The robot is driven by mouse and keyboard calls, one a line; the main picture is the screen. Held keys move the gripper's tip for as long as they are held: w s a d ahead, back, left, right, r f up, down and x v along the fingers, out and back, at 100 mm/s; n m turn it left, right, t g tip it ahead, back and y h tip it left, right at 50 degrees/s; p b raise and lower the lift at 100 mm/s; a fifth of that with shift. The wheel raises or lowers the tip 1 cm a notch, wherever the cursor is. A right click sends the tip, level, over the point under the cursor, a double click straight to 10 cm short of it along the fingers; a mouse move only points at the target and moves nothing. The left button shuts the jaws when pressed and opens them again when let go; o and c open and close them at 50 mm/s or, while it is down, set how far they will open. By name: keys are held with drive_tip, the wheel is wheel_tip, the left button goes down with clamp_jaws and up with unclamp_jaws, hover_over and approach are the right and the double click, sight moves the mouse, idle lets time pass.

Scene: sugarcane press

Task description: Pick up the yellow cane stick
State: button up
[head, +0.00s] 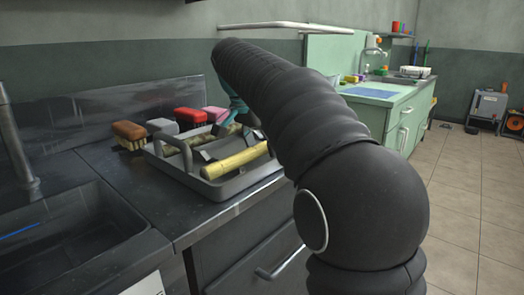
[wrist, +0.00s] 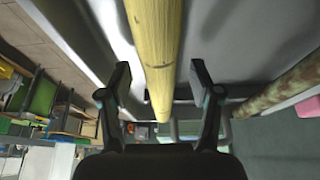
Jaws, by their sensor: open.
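The yellow cane stick (head: 236,162) lies in a grey tray (head: 215,188) on the dark counter. In the wrist view the yellow cane stick (wrist: 155,45) runs from the top edge down between my fingers. My gripper (wrist: 160,80) is open, with one finger on each side of the stick and a visible gap to both. In the head view my arm reaches over the tray, and my gripper (head: 228,145) is partly hidden among the tray's contents. A mottled brown-green stick (wrist: 275,90) lies to the right in the wrist view.
Several brushes, including a brown one (head: 130,131) and a red one (head: 190,117), stand behind the tray. The tray has a raised handle (head: 172,150) at its left. A sink basin (head: 70,235) is at the left. Tiled floor lies open at the right.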

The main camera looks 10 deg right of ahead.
clamp_jaws()
drive_tip(key=shift+r, duration=0.1)
